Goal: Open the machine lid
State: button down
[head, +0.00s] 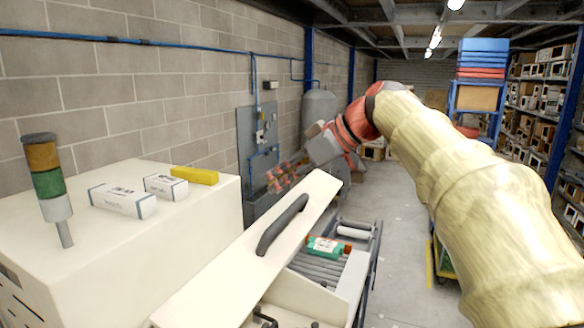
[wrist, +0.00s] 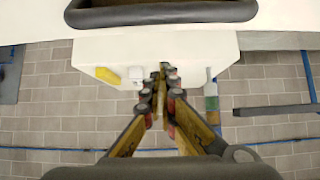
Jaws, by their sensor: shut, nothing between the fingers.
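The machine's white lid (head: 255,255) slants across the middle of the head view and looks tilted up; I cannot tell its exact angle. Its dark bar handle (head: 282,224) is on the face towards me, and a dark handle also shows at the top of the wrist view (wrist: 160,14). My gripper (head: 273,180) is behind the lid's upper edge in the head view, clear of the handle. In the wrist view my gripper (wrist: 161,72) has its fingers together and empty, pointing towards the white machine body (wrist: 85,52). I cannot tell whether it touches the lid.
On the machine top (head: 150,235) are two white boxes (head: 122,199) (head: 165,186), a yellow block (head: 194,175) and a signal tower (head: 48,185). A roller conveyor (head: 320,268) carries a green-and-orange item (head: 325,247). A block wall stands behind; the aisle floor at right is open.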

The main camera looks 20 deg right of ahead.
jog(key=shift+x, duration=0.85)
jog(key=s+d+f, duration=0.1)
jog(key=s+d, duration=0.1)
jog(key=shift+s+d+f+p, duration=0.25)
jog(key=shift+s+f+p, duration=0.05)
jog(key=shift+f+p, duration=0.1)
jog(key=shift+f, duration=0.2)
jog(key=shift+d, duration=0.1)
